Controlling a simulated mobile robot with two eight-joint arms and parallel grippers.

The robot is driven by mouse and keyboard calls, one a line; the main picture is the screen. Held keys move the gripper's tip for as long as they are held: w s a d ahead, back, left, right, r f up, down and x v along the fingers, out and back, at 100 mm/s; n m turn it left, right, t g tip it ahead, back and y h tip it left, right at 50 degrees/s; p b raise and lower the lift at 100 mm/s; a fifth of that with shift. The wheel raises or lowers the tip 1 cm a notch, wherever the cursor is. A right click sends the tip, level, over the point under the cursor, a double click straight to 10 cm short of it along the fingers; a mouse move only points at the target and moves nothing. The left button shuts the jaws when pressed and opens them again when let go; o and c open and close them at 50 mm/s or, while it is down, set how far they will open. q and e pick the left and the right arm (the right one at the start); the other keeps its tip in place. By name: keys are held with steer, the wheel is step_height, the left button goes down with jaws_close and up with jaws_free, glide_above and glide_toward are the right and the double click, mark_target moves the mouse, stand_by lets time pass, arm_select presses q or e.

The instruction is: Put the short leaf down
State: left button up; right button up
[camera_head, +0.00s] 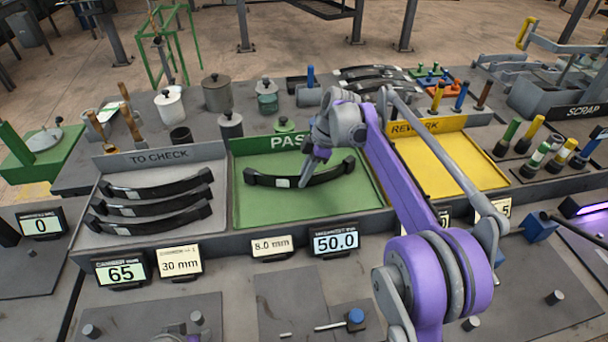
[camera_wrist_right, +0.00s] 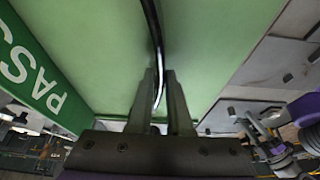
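My right gripper (camera_head: 308,176) reaches down to the leaf's middle. In the right wrist view the leaf (camera_wrist_right: 155,32) runs between the two fingers (camera_wrist_right: 160,80), which look closed on it. The purple right arm covers part of the tray's right side.
The TO CHECK tray (camera_head: 105,225) at left holds several dark leaves. The yellow REWORK tray (camera_head: 465,168) at right looks empty. Small displays, one reading 50.0 (camera_head: 335,241), stand along the front. The PASS tray's front floor is bare.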

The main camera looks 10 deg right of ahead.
steer(key=o, duration=0.3)
steer(key=shift+r, duration=0.1)
arm_select(q)
steer(key=shift+w+r+p, duration=0.15)
steer(key=shift+r+p, duration=0.3)
steer(key=shift+r, duration=0.15)
steer(key=shift+w+r+p, duration=0.15)
steer(key=shift+r+p, duration=0.3)
steer(key=shift+r, duration=0.1)
arm_select(e)
steer(key=v, duration=1.2)
